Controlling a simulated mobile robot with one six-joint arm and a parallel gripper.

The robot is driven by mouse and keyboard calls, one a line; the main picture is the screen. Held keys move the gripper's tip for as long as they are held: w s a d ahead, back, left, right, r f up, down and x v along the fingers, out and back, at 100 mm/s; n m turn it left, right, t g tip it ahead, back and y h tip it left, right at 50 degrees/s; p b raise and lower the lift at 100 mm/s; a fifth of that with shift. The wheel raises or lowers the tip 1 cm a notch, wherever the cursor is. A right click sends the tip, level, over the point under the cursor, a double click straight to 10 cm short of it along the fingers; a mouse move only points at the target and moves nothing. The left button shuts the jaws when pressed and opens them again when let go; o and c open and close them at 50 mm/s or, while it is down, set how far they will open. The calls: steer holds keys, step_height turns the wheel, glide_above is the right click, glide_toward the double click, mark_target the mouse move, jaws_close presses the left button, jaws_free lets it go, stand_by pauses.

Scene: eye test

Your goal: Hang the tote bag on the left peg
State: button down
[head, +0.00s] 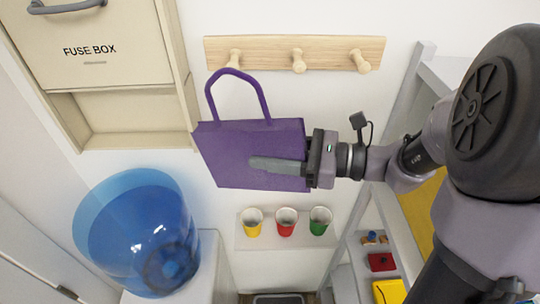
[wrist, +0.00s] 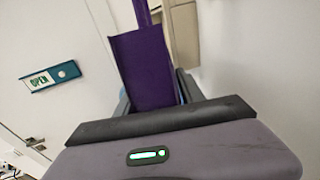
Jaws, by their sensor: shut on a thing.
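The purple tote bag (head: 225,150) hangs upright in front of the wall, its handle loop pointing up. My gripper (head: 277,165) is shut on the bag's body from the right, one finger lying across its front. The wooden rail (head: 330,45) carries the left peg (head: 234,57), a middle peg (head: 298,62) and a right peg (head: 361,62). The top of the handle (head: 262,97) appears just below the left peg; I cannot tell the depth between them. The bag (wrist: 145,70) also shows between my fingers in the wrist view; no peg shows there.
A fuse box (head: 95,50) in a beige cabinet stands close left of the bag. A grey shelf frame (head: 395,120) is at right.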

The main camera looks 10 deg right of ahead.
steer(key=shift+w+d, duration=0.2)
steer(key=shift+w, duration=0.35)
steer(key=shift+w+d, duration=0.2)
steer(key=shift+w, duration=0.3)
steer(key=w+d+f, duration=0.1)
steer(key=w, duration=0.6)
steer(key=shift+f, duration=0.35)
steer(key=shift+f, duration=0.15)
steer(key=c, duration=1.1)
jaws_free()
steer(key=o, duration=0.5)
steer(key=shift+w+d, duration=0.1)
steer(key=shift+d, duration=0.1)
steer(key=shift+c, duration=0.2)
